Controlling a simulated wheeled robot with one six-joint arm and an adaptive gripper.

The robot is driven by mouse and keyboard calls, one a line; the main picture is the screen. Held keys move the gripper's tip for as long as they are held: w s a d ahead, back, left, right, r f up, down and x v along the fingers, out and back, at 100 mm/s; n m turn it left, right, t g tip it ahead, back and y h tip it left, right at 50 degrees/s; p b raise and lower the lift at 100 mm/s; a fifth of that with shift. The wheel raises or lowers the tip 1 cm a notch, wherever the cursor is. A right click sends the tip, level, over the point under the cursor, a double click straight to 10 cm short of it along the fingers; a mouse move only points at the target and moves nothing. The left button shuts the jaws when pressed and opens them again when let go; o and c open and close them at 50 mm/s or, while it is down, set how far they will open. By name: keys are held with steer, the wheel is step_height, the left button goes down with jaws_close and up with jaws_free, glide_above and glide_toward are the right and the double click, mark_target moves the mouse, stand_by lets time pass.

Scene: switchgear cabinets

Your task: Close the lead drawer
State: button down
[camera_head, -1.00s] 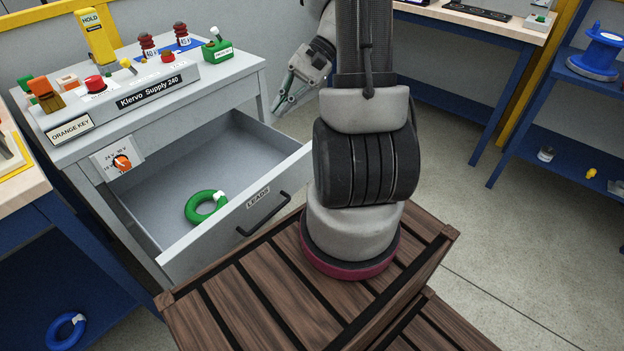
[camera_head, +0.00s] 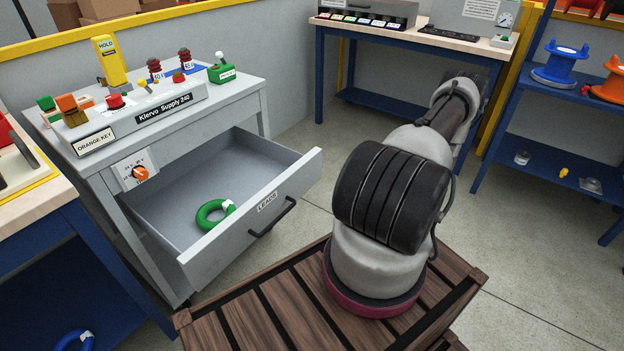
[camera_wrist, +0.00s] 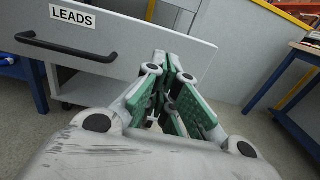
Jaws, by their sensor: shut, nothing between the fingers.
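The lead drawer (camera_head: 250,224) is pulled out from the grey supply cabinet in the head view. Its front has a LEADS label and a black bar handle (camera_head: 272,216). A green ring-shaped lead (camera_head: 215,214) lies inside. In the wrist view the drawer front (camera_wrist: 125,60) is seen face on, with its handle (camera_wrist: 66,47) at the left. My gripper (camera_wrist: 172,68) is shut and empty, pointing at the right part of the drawer front, right of the handle. I cannot tell whether the tips touch it. My gripper is hidden in the head view.
The supply cabinet (camera_head: 222,96) carries a yellow HOLD device, red buttons and an orange key block. A blue-legged bench (camera_head: 440,40) stands behind, and a blue shelf with spools (camera_head: 560,65) at right. Grey floor is open between them.

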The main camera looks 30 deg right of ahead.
mark_target(302, 172)
steer(key=x, duration=1.3)
steer(key=shift+w+a, duration=0.1)
steer(key=shift+w, duration=0.25)
steer(key=shift+w, duration=0.1)
